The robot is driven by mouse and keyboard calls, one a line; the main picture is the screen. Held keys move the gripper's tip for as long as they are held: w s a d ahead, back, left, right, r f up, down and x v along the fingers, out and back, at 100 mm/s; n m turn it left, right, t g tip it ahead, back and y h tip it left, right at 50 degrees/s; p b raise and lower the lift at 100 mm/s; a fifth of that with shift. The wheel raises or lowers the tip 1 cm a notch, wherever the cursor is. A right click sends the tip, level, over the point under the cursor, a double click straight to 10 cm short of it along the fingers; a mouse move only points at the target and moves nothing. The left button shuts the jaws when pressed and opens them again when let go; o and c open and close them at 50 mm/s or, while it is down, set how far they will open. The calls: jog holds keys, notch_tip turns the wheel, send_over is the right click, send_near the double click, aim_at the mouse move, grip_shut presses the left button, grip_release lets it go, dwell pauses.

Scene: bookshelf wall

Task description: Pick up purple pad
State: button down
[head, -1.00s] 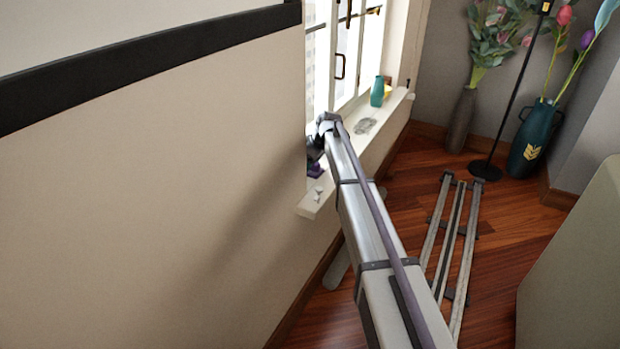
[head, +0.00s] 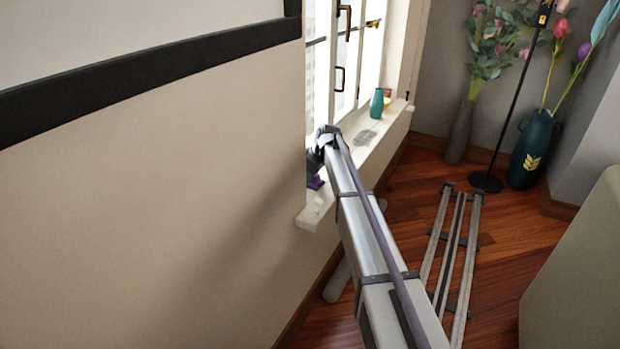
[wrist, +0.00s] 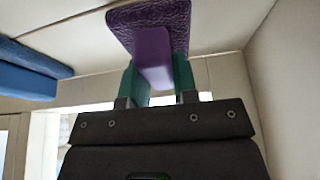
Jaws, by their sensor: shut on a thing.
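The purple pad (wrist: 150,28) shows in the wrist view as a textured purple plate with a smooth purple block (wrist: 152,60) under it. My gripper (wrist: 158,75) has green fingers that are shut on the smooth block, one on each side. In the head view a small bit of the purple pad (head: 315,183) shows just below the end of my arm, close to the windowsill (head: 312,214). Most of the pad and my gripper's fingers are hidden there behind the wrist. I cannot tell whether the pad touches the sill.
A teal vase (head: 376,103) stands farther along the sill near the window. Blue objects (wrist: 30,70) lie at the left in the wrist view. Tall flower vases (head: 532,150) and a black stand (head: 486,182) are on the floor at the right. The wall lies close at left.

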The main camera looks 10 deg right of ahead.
notch_tip(320, 180, up, 10)
jog(key=p, duration=0.9)
jog(key=shift+p, duration=0.4)
jog(key=c, duration=1.4)
grip_release()
jog(key=c, duration=0.3)
notch_tip(320, 180, up, 11)
jog(key=s+m+y+p, duration=0.1)
jog(key=s+y+p, duration=0.25)
jog(key=p, duration=0.45)
notch_tip(320, 180, up, 27)
jog(key=m+t+y+p, duration=0.6)
jog(key=m+t+p, duration=0.3)
jog(key=p, duration=0.6)
send_over(311, 184)
jog(key=d, duration=0.2)
jog(key=d+r+m+t+p, duration=0.1)
jog(key=r, duration=0.2)
jog(key=w+d+r+m+t+p, duration=0.1)
jog(key=r+t+p, duration=0.1)
jog(key=r, duration=0.2)
jog(key=w+d+r+m+t+h+p, duration=0.1)
jog(key=r+t+p, duration=0.1)
jog(key=r, duration=0.2)
